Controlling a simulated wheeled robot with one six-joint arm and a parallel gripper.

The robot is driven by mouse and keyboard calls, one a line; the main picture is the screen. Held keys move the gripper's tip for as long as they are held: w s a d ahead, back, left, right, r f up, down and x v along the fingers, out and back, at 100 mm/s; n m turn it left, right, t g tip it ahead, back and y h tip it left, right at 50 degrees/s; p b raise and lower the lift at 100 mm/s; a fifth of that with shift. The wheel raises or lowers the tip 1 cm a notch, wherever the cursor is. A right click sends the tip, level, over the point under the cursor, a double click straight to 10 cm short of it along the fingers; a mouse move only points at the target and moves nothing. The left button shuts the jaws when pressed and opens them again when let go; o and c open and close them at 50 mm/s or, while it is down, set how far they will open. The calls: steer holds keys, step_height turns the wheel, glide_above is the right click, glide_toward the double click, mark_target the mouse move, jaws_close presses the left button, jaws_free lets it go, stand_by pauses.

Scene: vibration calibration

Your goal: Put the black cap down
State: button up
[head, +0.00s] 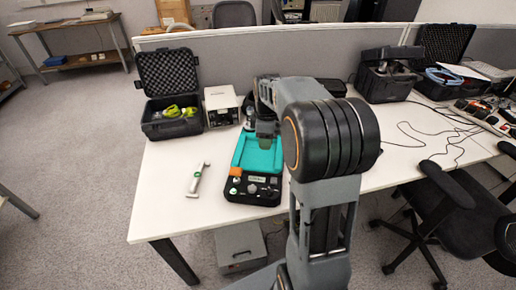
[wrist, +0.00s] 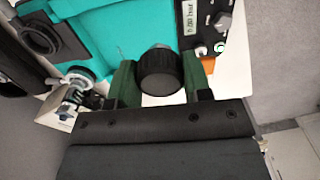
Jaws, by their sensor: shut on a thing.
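The black cap (wrist: 160,72), round with a ribbed edge, sits between the green fingertips of my gripper (wrist: 158,84) in the wrist view. My gripper is shut on it. In the head view my gripper (head: 266,128) is over the back part of the teal and black calibration unit (head: 258,158); I cannot make out the cap there. The unit's teal surface (wrist: 110,30) lies behind the cap in the wrist view. Whether the cap touches anything below is not clear.
An open black case (head: 171,126) with yellow-green items and a pale box (head: 221,106) stand at the back left of the white table (head: 160,222). The table's front left is clear.

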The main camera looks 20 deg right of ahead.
glide_above(258, 157)
step_height(258, 157, down, 6)
steer(key=shift+d+f, duration=0.1)
steer(key=shift+f, duration=1.5)
steer(key=shift+f, duration=0.1)
steer(key=shift+f+b, duration=0.15)
steer(key=shift+b, duration=0.2)
steer(key=o, duration=0.9)
steer(key=shift+o, duration=0.2)
